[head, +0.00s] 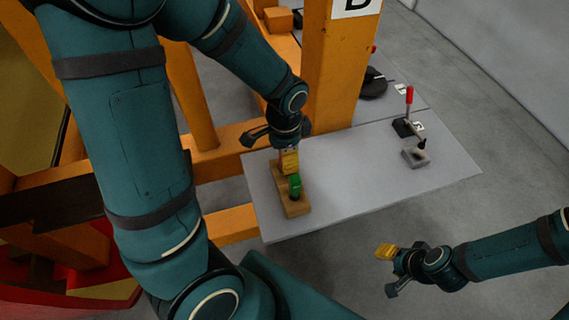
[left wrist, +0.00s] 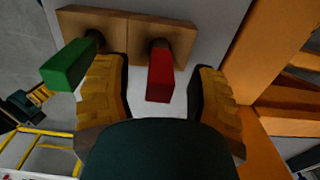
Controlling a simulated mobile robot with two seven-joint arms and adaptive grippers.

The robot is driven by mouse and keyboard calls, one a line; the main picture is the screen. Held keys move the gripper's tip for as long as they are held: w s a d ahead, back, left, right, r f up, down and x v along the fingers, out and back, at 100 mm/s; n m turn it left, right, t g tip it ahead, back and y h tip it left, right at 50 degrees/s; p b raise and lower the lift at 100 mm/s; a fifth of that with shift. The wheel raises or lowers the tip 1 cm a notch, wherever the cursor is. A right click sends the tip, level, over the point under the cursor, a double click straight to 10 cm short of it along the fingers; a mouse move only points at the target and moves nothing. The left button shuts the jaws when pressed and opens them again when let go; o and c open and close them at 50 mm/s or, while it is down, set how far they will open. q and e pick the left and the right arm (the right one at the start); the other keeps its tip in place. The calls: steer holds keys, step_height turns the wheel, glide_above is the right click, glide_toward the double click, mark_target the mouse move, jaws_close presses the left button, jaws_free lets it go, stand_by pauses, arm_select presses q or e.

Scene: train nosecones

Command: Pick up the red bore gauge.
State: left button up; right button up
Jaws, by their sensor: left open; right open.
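The red bore gauge (left wrist: 160,75) stands in a wooden block (left wrist: 125,25), its red handle pointing toward the left wrist camera. In that view it lies between the two yellow-padded fingers of my left gripper (left wrist: 160,98), with gaps on both sides. A green gauge (left wrist: 68,66) stands in the same block, outside the left finger. In the head view my left gripper (head: 289,161) is over the block (head: 296,208), behind the green gauge (head: 295,186), and I cannot make out the red gauge there. My right gripper (head: 389,271) is open and empty, off the table's front edge.
The light grey table (head: 350,175) is clear between the block and a red-handled clamp (head: 409,96) with a small grey block (head: 415,158) at the right. An orange post (head: 340,70) rises behind the table. A dark round object (head: 373,84) lies farther back.

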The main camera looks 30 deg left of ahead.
arm_select(q)
steer(key=shift+f, duration=0.5)
jaws_close()
steer(key=shift+r, duration=0.1)
